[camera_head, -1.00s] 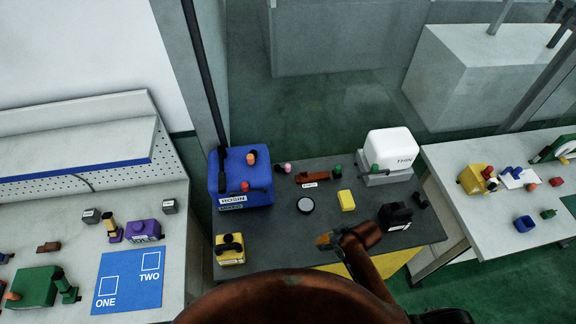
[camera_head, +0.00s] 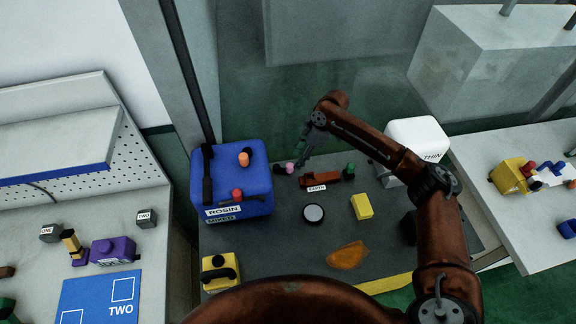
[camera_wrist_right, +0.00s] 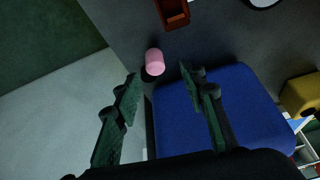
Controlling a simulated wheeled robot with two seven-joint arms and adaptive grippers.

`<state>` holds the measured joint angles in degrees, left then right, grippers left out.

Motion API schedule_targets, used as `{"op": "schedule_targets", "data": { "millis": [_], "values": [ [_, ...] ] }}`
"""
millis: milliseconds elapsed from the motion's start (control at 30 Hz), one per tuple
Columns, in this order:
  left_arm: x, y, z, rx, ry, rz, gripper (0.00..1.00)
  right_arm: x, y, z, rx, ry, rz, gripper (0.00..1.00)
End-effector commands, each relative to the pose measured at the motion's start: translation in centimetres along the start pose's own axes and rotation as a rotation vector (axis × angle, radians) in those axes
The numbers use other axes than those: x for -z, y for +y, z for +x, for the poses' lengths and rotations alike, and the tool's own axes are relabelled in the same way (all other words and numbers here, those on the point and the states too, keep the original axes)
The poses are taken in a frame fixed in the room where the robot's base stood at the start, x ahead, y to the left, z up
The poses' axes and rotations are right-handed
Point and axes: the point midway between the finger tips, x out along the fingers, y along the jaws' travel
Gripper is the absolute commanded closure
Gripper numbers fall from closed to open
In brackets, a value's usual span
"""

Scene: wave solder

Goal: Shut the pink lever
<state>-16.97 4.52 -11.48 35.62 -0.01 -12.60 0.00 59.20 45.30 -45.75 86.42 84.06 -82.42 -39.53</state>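The pink lever (camera_head: 290,168) shows as a small pink knob on a dark base at the back of the dark table, just right of the blue ROSIN box. In the right wrist view its pink knob (camera_wrist_right: 154,62) lies beyond the fingertips, roughly between them. My right gripper (camera_head: 303,150) hangs just above and right of the knob, apart from it. In the wrist view its two green fingers (camera_wrist_right: 160,85) are spread with nothing between them. The lever's arm and hinge are too small to make out. My left gripper is not in view.
The blue ROSIN box (camera_head: 231,183), with orange and red knobs, stands left of the lever. A brown EARTH block (camera_head: 318,179) and a green knob (camera_head: 349,172) are to its right. A white box (camera_head: 416,137) stands behind my right forearm. A round button (camera_head: 313,213) and yellow block (camera_head: 362,206) lie in front.

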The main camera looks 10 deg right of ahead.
Motion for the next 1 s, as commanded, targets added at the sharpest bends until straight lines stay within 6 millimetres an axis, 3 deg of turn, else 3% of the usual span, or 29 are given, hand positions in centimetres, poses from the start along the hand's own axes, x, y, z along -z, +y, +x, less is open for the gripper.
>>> {"op": "schedule_targets", "data": {
  "millis": [167, 600, 1000],
  "values": [
    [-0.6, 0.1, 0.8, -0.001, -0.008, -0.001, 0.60, 0.2, 0.7, 0.2, 0.003, 0.003, -0.011, 0.62],
    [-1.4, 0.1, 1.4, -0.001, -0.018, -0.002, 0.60, 0.3, 0.7, 6.4, 0.002, 0.004, -0.009, 0.62],
    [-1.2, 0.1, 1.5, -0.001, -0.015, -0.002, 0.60, 0.1, 0.7, 7.2, 0.000, 0.003, -0.008, 0.62]
  ]
}}
